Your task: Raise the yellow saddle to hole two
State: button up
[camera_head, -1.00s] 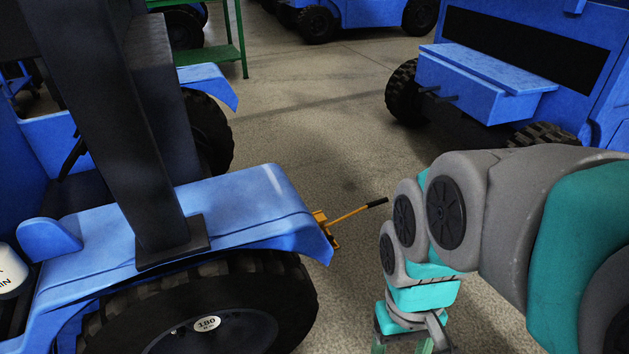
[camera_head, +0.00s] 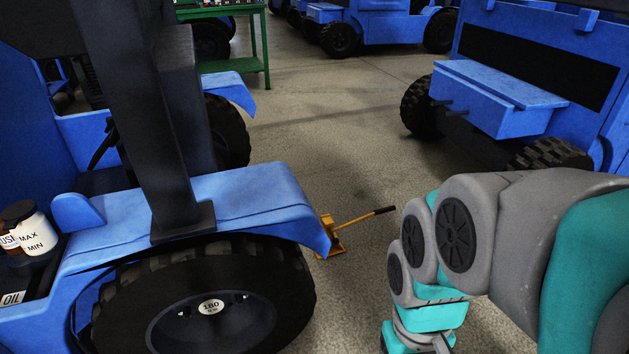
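A yellow jack-like piece (camera_head: 330,240) stands on the floor just past the front corner of the near blue vehicle's fender. Its yellow handle with a black grip slants up to the right. The fender hides part of the yellow piece. I cannot tell its saddle apart, and no holes can be made out. My arm comes in from the right and bends down to the bottom edge, right of the yellow piece and apart from it. My gripper is below the picture.
The near blue vehicle's fender (camera_head: 250,200) and large black tyre (camera_head: 130,315) fill the lower left. Another blue vehicle (camera_head: 500,100) stands at the right. A green bench (camera_head: 265,45) stands at the back. Bare concrete floor (camera_head: 325,140) lies between the vehicles.

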aim_at(328, 220)
jog(key=i+l, duration=0.15)
jog(key=i, duration=0.35)
jog(key=i+l+u, duration=0.1)
jog(key=i, duration=0.45)
